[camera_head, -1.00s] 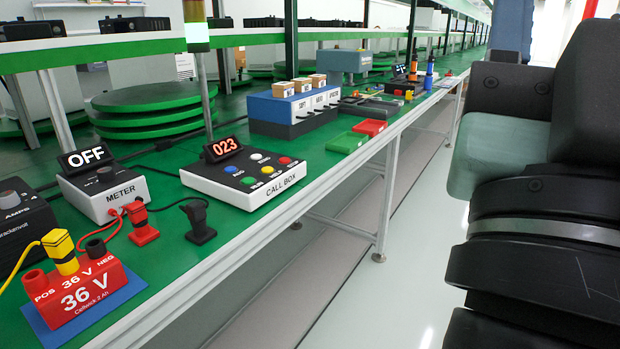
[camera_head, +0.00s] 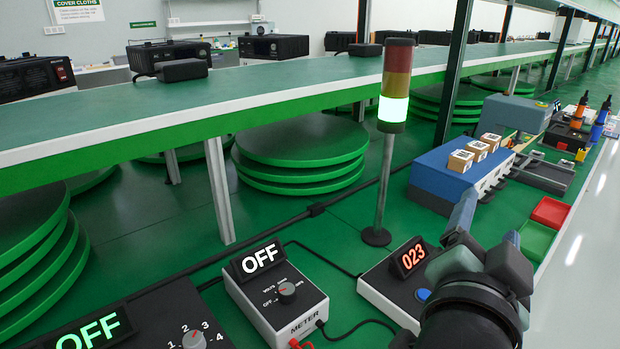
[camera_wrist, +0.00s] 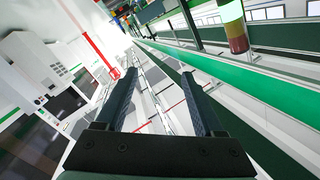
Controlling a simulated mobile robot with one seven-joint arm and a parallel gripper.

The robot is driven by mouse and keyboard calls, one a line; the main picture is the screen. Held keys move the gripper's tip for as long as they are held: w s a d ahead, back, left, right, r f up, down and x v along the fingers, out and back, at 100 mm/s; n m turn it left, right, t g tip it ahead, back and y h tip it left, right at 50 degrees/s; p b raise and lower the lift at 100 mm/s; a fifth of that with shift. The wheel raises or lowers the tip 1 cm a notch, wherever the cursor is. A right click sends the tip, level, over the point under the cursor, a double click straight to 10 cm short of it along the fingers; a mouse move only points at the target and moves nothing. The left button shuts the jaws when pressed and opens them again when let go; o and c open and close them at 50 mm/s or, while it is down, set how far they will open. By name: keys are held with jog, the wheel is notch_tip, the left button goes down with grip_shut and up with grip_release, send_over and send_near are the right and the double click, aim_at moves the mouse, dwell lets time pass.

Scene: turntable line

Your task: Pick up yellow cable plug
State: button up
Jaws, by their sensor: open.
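The yellow cable plug is in neither view now. My gripper (camera_wrist: 158,75) shows in the wrist view with its two dark fingers wide apart and nothing between them. In the head view my arm rises at the lower right, in front of the call box, and hides much of that box. The wrist camera looks along the aisle, away from the small things on the bench.
A meter (camera_head: 275,297) reading OFF stands at the front. The call box (camera_head: 378,293) showing 023 is right of it. A signal tower (camera_head: 393,105) stands behind. A blue box (camera_head: 440,178) carries small cartons. Red (camera_head: 550,212) and green (camera_head: 535,240) trays lie farther right.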

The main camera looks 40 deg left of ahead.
jog(key=s+a+f+m+g+p, duration=0.5)
jog(key=s+a+f+g+p, duration=0.35)
jog(key=p, duration=0.85)
jog(key=s+d+m+g+h+p, duration=0.2)
jog(key=s+m+g+h+p, duration=0.2)
jog(key=s+g+p, duration=0.8)
jog(key=s+f+t, duration=0.1)
jog(key=f, duration=0.1)
jog(key=s+f+t, duration=0.1)
jog(key=s+f, duration=0.1)
jog(key=f, duration=0.1)
jog(key=s+f+t+p, duration=0.1)
jog(key=s+f, duration=0.1)
jog(key=shift+f, duration=0.3)
jog(key=shift+s+a+f+p, duration=0.1)
jog(key=shift+f+p, duration=0.3)
jog(key=shift+f, duration=2.3)
grip_shut()
